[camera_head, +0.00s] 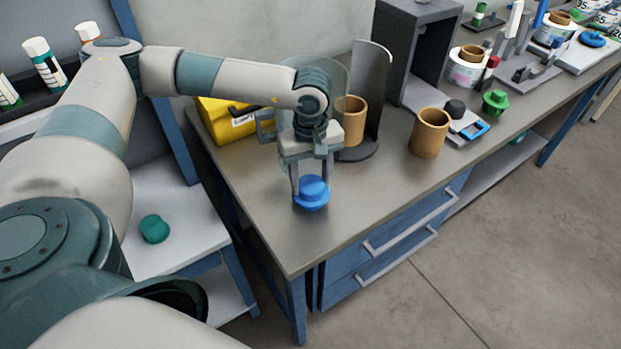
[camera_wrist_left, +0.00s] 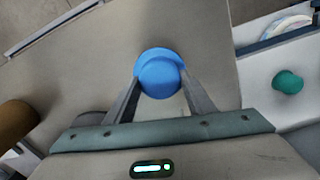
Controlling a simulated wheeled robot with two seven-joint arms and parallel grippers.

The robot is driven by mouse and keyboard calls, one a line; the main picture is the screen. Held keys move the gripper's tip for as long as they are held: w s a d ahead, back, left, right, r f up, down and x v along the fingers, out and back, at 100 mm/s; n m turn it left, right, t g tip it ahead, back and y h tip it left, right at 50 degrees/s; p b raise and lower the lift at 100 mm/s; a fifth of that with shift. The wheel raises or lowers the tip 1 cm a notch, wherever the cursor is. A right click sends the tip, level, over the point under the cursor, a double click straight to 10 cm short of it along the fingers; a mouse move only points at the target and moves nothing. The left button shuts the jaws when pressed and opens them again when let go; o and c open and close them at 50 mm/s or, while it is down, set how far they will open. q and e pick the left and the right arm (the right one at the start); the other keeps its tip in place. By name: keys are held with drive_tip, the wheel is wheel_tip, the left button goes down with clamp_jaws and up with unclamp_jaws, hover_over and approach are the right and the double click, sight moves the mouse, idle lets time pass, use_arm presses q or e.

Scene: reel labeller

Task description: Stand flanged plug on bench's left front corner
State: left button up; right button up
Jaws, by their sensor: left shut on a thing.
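The blue flanged plug (camera_head: 312,193) is between the fingers of my left gripper (camera_head: 311,186), near the left end of the bench (camera_head: 290,248). The left wrist view also shows the plug (camera_wrist_left: 159,74), with the gripper's two fingers (camera_wrist_left: 160,92) shut on its sides. The bench's left front corner is bare, nearer the camera than the plug. I cannot tell whether the plug touches the bench top or is held just above it. My right gripper is not in view.
A brown cardboard tube (camera_head: 429,132) stands right of the gripper; another (camera_head: 351,121) stands on a dark stand behind it. A yellow box (camera_head: 228,120) is at the back left. A green cap (camera_head: 154,229) lies on a lower white surface. Blue drawers (camera_head: 350,277) are under the bench.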

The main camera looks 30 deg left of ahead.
sight(310, 183)
use_arm(q)
drive_tip(key=o, duration=1.1)
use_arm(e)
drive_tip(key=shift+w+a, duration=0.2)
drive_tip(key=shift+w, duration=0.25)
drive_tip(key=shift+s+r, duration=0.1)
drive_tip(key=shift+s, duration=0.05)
use_arm(q)
drive_tip(key=shift+r, duration=0.1)
wheel_tip(310, 183, up, 2)
drive_tip(key=shift+b, duration=0.4)
wheel_tip(310, 183, up, 3)
drive_tip(key=shift+f+b, duration=0.15)
drive_tip(key=shift+b, duration=0.3)
wheel_tip(310, 183, up, 7)
drive_tip(key=b, duration=0.1)
drive_tip(key=shift+b, duration=0.4)
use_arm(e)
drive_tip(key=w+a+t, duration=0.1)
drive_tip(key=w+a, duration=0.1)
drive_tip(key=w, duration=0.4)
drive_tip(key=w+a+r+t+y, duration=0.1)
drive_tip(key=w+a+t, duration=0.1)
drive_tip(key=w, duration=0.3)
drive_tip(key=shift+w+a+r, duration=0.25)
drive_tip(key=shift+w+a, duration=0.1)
